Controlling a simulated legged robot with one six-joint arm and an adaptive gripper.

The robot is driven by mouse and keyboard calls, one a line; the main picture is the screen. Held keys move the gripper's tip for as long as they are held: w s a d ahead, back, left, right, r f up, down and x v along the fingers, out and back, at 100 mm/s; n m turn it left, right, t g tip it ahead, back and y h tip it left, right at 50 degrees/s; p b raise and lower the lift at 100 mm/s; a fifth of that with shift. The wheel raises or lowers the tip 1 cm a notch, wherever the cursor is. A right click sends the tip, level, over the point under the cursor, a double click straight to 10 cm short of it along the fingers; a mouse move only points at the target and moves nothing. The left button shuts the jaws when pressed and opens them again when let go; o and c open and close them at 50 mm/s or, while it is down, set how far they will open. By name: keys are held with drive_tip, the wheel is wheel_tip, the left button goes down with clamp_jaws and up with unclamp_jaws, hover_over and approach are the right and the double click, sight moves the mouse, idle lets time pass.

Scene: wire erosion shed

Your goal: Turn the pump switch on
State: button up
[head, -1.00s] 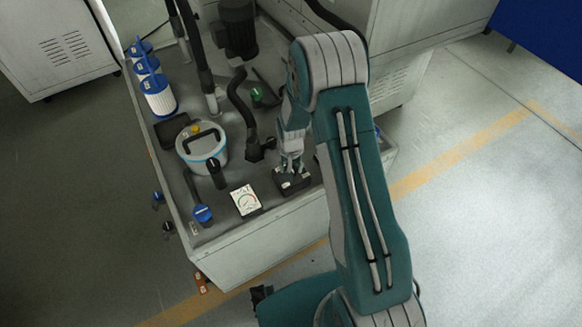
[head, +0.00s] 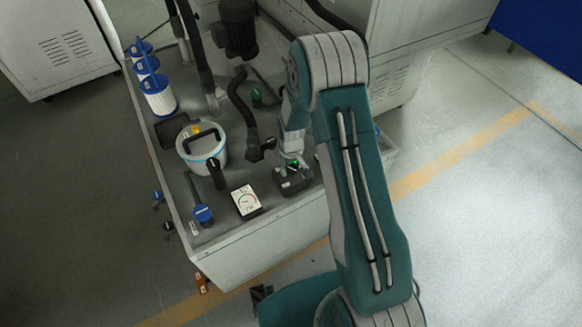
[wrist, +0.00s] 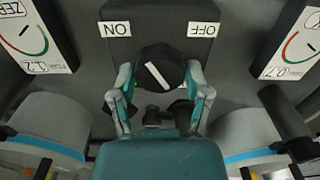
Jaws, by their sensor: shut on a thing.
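The pump switch is a black knob (wrist: 160,72) with a white pointer line, on a dark box (wrist: 160,22) with ON and OFF labels, upside down in the wrist view. The pointer line is tilted, its upper end leaning toward the ON label (wrist: 115,29) and away from the OFF label (wrist: 203,30). My gripper (wrist: 160,92) has a finger on each side of the knob and is shut on it. In the head view the box (head: 291,184) sits near the tank's front edge, under my gripper (head: 293,165). The knob is largely hidden there.
A gauge (head: 246,200) stands left of the box. A grey bucket (head: 203,150), a bent black hose (head: 240,105) and blue-capped filters (head: 158,97) are on the tank top. Gauges flank the box in the wrist view (wrist: 35,35). Clear floor (head: 490,180) lies right.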

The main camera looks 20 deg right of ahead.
sight(291, 168)
idle(0.3)
drive_tip(key=o, duration=1.1)
drive_tip(key=shift+o, duration=0.2)
wheel_tip(291, 168, up, 12)
